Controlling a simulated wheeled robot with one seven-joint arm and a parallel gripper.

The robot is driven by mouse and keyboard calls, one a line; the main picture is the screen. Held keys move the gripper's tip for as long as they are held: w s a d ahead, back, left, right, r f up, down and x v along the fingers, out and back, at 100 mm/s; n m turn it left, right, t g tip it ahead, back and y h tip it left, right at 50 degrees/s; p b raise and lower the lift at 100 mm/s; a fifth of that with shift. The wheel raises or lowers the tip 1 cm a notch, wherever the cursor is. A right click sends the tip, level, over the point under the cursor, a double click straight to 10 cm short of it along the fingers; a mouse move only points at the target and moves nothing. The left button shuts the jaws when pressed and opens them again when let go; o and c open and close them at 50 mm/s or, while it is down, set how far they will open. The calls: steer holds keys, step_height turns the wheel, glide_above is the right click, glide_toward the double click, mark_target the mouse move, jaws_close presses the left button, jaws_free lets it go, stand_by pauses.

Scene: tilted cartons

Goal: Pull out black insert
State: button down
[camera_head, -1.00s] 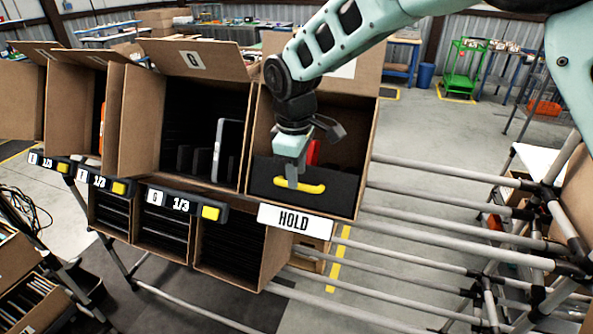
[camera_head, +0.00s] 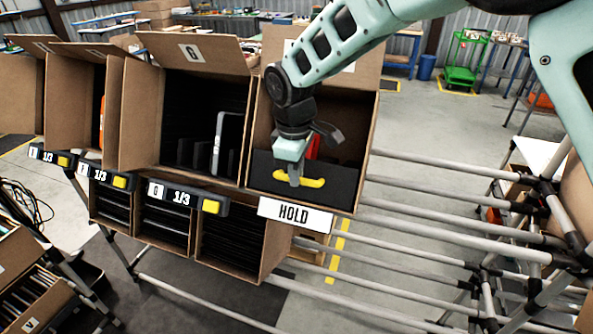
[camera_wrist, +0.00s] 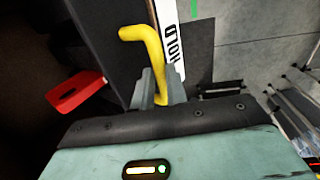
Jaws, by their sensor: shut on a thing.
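The black insert (camera_head: 262,174) stands in the tilted carton at the right of the upper row, above the HOLD label (camera_head: 293,213). A yellow handle (camera_head: 313,183) is on its front face. My gripper (camera_head: 294,182) reaches down into the carton mouth and is shut on the yellow handle. The wrist view shows the fingers around the yellow handle (camera_wrist: 152,45), with the black insert (camera_wrist: 100,35) beside it. A red thing (camera_head: 313,145) is behind the insert in the carton; it also shows in the wrist view (camera_wrist: 77,91).
The cardboard carton (camera_head: 367,150) encloses the insert at both sides. A neighbouring carton (camera_head: 182,110) holds black dividers and a grey-white thing. Lower cartons (camera_head: 232,240) sit below the label. Pipe rails (camera_head: 450,205) run to the right.

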steer(key=s+a+r, duration=0.3)
steer(key=s+r, duration=0.2)
steer(key=s, duration=0.4)
steer(key=s+a+r+p, duration=0.1)
steer(key=s+a+r, duration=0.3)
steer(key=s, duration=0.5)
steer(key=shift+s+r, duration=0.3)
steer(key=shift+r, duration=0.6)
steer(key=c, duration=1.4)
jaws_free()
steer(key=shift+d, duration=0.1)
steer(key=shift+f, duration=0.1)
step_height(320, 180, up, 17)
steer(key=s+b, duration=0.1)
steer(key=b, duration=0.2)
steer(key=shift+s+a+r, duration=0.2)
steer(key=shift+a, duration=0.05)
